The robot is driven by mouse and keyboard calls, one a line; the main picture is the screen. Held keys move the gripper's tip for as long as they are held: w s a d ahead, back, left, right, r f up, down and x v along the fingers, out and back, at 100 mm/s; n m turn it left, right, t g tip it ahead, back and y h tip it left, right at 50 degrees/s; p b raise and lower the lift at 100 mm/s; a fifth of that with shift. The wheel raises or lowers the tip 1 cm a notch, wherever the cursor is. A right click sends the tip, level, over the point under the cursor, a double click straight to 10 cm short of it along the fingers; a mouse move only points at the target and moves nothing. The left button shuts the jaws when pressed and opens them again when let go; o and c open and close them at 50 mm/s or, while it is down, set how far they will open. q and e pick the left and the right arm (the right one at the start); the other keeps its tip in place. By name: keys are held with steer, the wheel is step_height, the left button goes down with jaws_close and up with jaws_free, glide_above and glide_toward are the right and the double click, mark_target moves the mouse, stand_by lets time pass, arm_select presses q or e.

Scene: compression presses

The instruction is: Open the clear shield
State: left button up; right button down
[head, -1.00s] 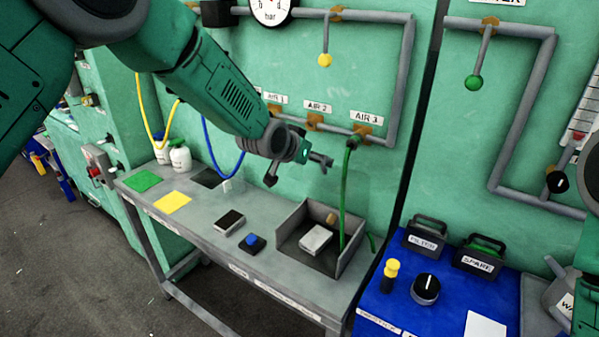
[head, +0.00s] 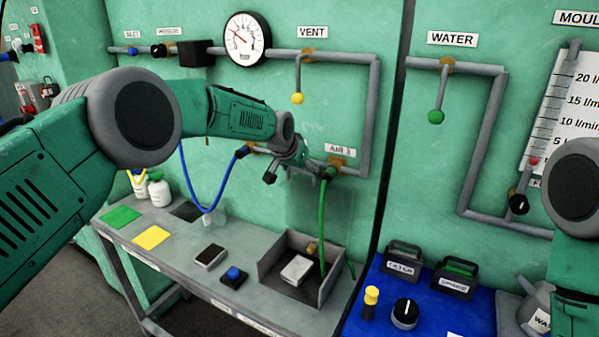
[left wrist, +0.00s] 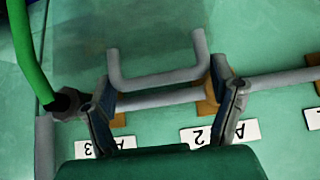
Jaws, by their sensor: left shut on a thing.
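My left gripper (head: 290,165) is in front of the wall pipe, just left of the AIR 3 outlet and above the box on the bench. In the left wrist view its two fingers (left wrist: 165,97) stand at either end of a grey U-shaped handle (left wrist: 160,82) and are shut on it. The clear shield (left wrist: 150,30) shows only as a faint darker sheet around the handle's legs. In the head view the shield (head: 312,208) is barely visible above the open-fronted grey box (head: 333,277). My right gripper is out of view.
A green hose (head: 323,225) drops from AIR 3 into the box, close to the gripper. A blue hose (head: 190,185) hangs at left. The bench (head: 170,265) holds a blue button (head: 234,274). A blue table (head: 445,312) stands at right.

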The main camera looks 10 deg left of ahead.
arm_select(q)
steer(key=shift+s+d+f, duration=0.1)
steer(key=shift+f, duration=0.3)
steer(key=o, duration=1.7)
steer(key=shift+w+f, duration=0.1)
steer(key=shift+w, duration=0.35)
steer(key=shift+s+r, duration=0.15)
steer(key=shift+r, duration=0.2)
steer(key=shift+r, duration=0.1)
steer(key=v, duration=0.6)
steer(key=shift+s+r, duration=0.15)
steer(key=shift+r, duration=0.2)
steer(key=shift+s+a+r, duration=0.2)
steer(key=shift+r, duration=0.05)
